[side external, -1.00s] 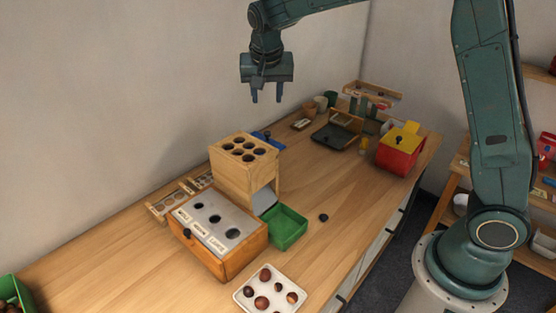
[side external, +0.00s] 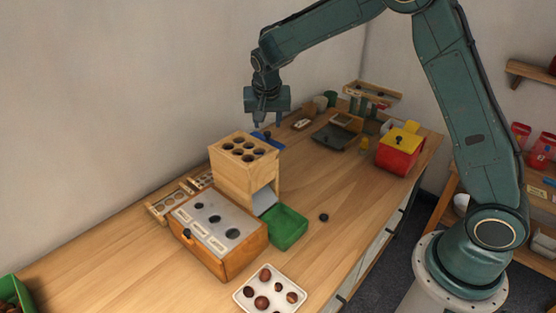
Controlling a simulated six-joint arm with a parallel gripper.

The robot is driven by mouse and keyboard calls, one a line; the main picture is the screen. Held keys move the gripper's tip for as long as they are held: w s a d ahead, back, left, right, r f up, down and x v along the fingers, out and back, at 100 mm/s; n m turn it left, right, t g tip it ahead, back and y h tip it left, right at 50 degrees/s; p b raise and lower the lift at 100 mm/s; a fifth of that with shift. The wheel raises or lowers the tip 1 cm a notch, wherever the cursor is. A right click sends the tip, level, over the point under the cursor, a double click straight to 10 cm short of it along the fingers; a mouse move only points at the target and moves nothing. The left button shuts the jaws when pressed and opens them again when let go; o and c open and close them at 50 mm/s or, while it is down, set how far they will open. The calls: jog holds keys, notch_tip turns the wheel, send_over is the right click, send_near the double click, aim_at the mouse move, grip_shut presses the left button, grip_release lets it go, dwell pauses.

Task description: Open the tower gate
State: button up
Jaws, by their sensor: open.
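The wooden tower (side external: 232,178) stands on the table at mid-left, with several round holes in its top. A pale grey plate (side external: 263,200) shows at its lower right side, above the green tray; I cannot tell whether it is the gate or a chute. A blue piece (side external: 267,140) shows just behind the tower, partly hidden by it. My gripper (side external: 269,123) points down, open and empty, above and behind the tower, over the blue piece. It looks apart from both.
A green tray (side external: 298,240) sits right of the tower. A wooden box with a holed grey top (side external: 186,215) stands in front. A white tray of chestnuts (side external: 244,293) is near the front edge. A red box with a yellow lid (side external: 390,160) stands back right.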

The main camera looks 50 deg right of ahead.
aim_at(267, 132)
jog(key=shift+x, duration=1.9)
grip_shut()
